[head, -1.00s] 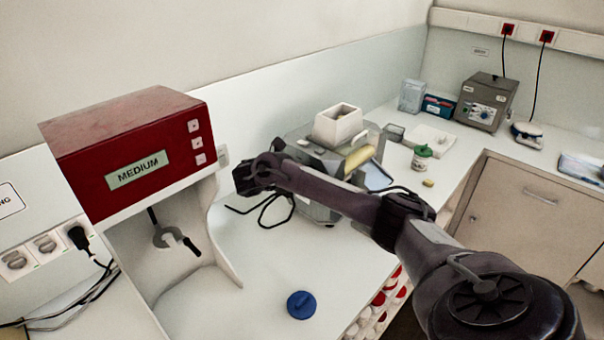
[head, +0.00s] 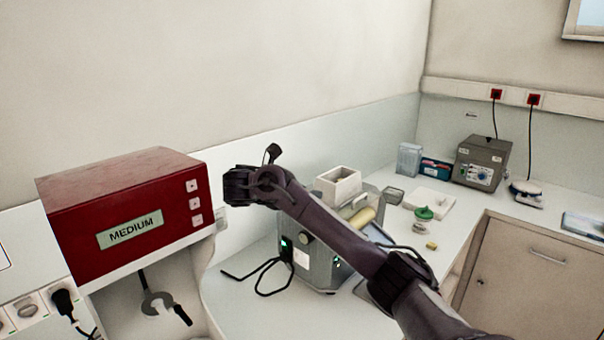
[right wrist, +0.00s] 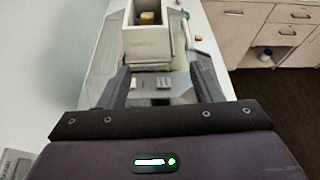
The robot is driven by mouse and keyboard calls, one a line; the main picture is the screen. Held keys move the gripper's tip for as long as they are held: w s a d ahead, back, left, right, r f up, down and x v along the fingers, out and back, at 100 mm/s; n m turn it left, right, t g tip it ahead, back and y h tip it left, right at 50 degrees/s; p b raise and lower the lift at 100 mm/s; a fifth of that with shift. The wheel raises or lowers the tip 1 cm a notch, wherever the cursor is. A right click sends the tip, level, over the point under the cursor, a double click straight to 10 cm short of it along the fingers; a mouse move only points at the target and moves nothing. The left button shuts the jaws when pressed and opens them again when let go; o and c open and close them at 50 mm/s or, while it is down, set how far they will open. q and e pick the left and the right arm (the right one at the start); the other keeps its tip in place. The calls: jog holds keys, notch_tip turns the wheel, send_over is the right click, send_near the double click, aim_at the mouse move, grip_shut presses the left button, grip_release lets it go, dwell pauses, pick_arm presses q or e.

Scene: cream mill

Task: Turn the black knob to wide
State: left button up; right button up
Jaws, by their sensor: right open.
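The grey mill (head: 322,268) with a white hopper (head: 338,186) on top stands on the counter, partly behind my right arm. A small dark, round knob (head: 305,237) shows on its near face, but its marking is too small to read. I cannot tell whether it is the black knob. My right gripper (head: 240,187) is up in the air, left of the mill's hopper and right of the red box. In the right wrist view, the right gripper (right wrist: 163,72) is open and empty, with the white hopper (right wrist: 148,47) ahead of it. My left gripper is not in view.
The red box (head: 70,215) with a "MEDIUM" label (head: 130,230) stands at left. A loose black cable (head: 262,272) lies on the counter by the mill. A green-lidded jar (head: 424,214) and a grey device (head: 482,162) stand farther right.

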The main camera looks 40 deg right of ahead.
notch_tip(320, 180, up, 6)
jog(key=p, duration=0.2)
jog(key=shift+d, duration=0.1)
dwell(0.5)
